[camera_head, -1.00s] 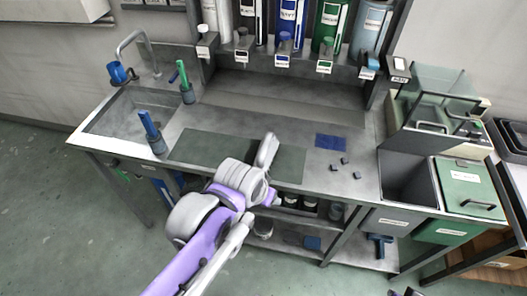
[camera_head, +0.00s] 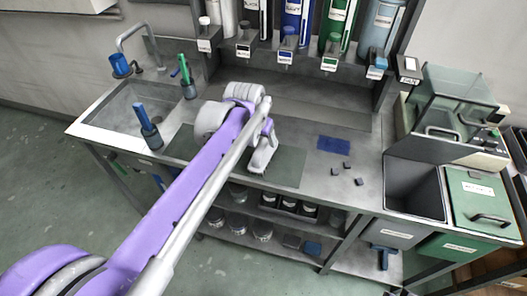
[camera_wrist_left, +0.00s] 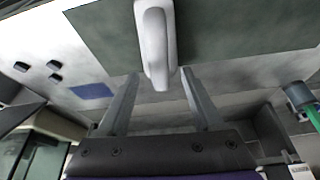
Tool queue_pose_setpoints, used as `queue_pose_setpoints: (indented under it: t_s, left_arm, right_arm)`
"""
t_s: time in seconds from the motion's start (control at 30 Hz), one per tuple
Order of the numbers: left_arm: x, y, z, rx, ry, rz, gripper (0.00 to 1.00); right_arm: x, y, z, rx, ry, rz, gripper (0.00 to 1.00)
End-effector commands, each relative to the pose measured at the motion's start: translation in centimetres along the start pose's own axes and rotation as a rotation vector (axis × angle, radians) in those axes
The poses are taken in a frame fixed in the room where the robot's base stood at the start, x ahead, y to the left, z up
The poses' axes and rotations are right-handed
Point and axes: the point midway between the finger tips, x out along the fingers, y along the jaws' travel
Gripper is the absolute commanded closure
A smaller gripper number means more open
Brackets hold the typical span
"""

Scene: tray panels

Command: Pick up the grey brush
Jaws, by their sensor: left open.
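The grey brush (camera_head: 261,159) lies on the dark green mat (camera_head: 290,163) in the middle of the bench, partly covered by my left arm in the head view. In the left wrist view the pale handle of the brush (camera_wrist_left: 155,38) points down toward my left gripper (camera_wrist_left: 162,73). The gripper's two fingers are apart, with the handle's end between their tips in the picture. I cannot tell whether they touch it. In the head view the fingers are mostly hidden behind my arm. My right gripper is not clearly visible.
A blue brush in a cup (camera_head: 148,127) and a green brush in a cup (camera_head: 187,77) stand by the sink (camera_head: 110,110). A blue pad (camera_head: 333,145) and small dark blocks (camera_head: 347,164) lie right of the mat. An open bin (camera_head: 413,187) is further right.

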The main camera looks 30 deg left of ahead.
Motion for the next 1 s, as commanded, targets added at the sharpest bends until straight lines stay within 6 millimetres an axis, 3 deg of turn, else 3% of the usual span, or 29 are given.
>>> queue_pose_setpoints:
  t_s: [0.23, 0.57, 0.9, 1.0]
  left_arm:
    - [3.7, 0.1, 0.0, 0.001, 0.0, 0.0, 0.33]
    - [4.3, 0.1, 0.0, 0.001, 0.0, 0.0, 0.34]
    - [4.3, 0.1, 0.0, 0.001, 0.0, 0.0, 0.96]
    - [4.3, 0.1, 0.0, 0.001, 0.0, 0.0, 1.0]
  right_arm:
    - [0.3, 0.0, 0.2, 0.0, -0.001, 0.0, 1.0]
    - [0.3, 0.0, 0.2, 0.0, -0.001, 0.0, 1.0]
    - [0.3, 0.0, 0.2, 0.0, -0.001, 0.0, 1.0]
    - [0.3, 0.0, 0.2, 0.0, -0.001, 0.0, 1.0]
